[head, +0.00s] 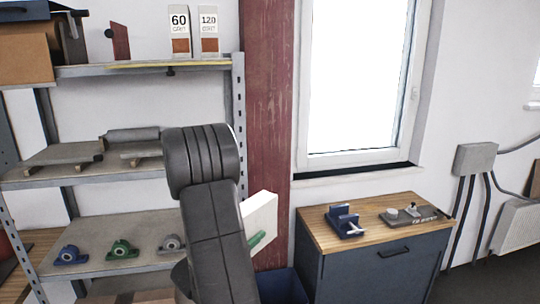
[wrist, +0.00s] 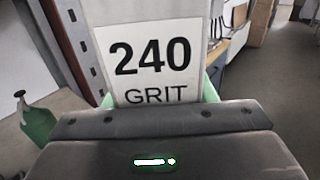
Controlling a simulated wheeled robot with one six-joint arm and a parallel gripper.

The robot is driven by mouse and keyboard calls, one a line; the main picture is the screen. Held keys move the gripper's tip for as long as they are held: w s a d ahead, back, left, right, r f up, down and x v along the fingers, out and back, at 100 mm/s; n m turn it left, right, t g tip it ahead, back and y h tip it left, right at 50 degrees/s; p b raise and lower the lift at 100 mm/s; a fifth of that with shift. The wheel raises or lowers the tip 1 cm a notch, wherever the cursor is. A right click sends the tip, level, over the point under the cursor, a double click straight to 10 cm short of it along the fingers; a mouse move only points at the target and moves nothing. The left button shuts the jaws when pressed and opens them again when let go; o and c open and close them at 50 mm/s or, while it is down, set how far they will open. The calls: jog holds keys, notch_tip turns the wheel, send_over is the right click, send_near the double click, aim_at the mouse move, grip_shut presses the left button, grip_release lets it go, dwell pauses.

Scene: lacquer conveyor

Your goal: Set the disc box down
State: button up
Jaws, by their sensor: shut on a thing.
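The disc box (wrist: 150,60) is white, with a label reading 240 GRIT, and fills the middle of the wrist view. My gripper (wrist: 160,97) is shut on it, with green finger parts showing at both sides of the box. In the head view the white box (head: 262,212) shows tilted to the right of my dark arm, in front of the red column, with a green finger (head: 257,240) against it. The box is held in the air. Most of my gripper is hidden behind the arm there.
Two similar boxes, 60 grit (head: 180,32) and 120 grit (head: 209,32), stand on the rack's top shelf (head: 140,67). Bearing blocks sit on a lower shelf (head: 100,257). A wood-topped cabinet (head: 372,241) at right holds a blue fixture (head: 345,220) and a grey plate (head: 413,215).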

jog(key=w+d+f+m+g+h+b, duration=0.1)
jog(key=d+f, duration=0.2)
jog(key=f, duration=0.8)
jog(key=w+d+f+m+g+h+b, duration=0.1)
jog(key=w+d+f+g+h, duration=0.1)
jog(key=f, duration=0.9)
jog(key=shift+d+f+m+b, duration=0.3)
jog(key=shift+d+m, duration=0.1)
jog(key=shift+d, duration=0.15)
